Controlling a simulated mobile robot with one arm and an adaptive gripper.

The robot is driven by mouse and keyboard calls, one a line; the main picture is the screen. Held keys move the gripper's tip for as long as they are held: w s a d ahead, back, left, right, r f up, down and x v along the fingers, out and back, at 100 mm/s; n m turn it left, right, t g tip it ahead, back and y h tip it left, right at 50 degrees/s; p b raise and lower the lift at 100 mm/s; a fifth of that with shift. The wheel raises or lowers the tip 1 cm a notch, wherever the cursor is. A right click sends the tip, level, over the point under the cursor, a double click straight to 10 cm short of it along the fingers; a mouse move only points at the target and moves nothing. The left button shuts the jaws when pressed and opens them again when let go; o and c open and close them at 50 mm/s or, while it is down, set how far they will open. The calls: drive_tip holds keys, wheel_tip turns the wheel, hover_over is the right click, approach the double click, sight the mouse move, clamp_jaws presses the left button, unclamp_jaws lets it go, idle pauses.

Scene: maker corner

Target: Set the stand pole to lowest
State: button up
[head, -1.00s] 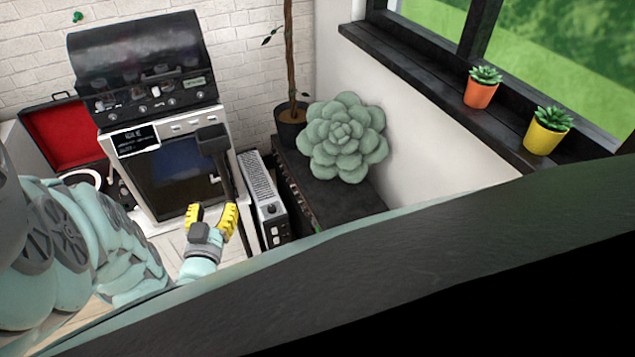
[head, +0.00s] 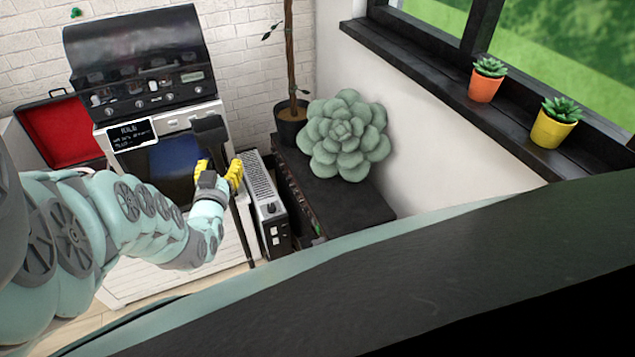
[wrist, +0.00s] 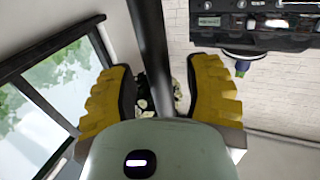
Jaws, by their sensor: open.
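The stand is a thin dark pole (head: 243,230) with a dark block-shaped head (head: 209,131) at its top. It stands upright or nearly so in front of the grill cabinet. My gripper (head: 221,174) has yellow ridged fingers and is open at the upper part of the pole, just below the head. In the wrist view the pole (wrist: 148,45) runs down between the two spread fingers, with gaps on both sides. I cannot tell whether either finger touches it. The base of the pole is hidden.
A black-lidded grill (head: 140,60) on a white cabinet stands behind the pole. A white slatted heater-like unit (head: 262,200) is close on the right. A dark low cabinet (head: 350,205) carries a large green succulent (head: 345,135). An open red-lined case (head: 62,140) lies left.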

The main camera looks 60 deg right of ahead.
drive_tip(key=shift+d, duration=0.15)
clamp_jaws()
idle(0.5)
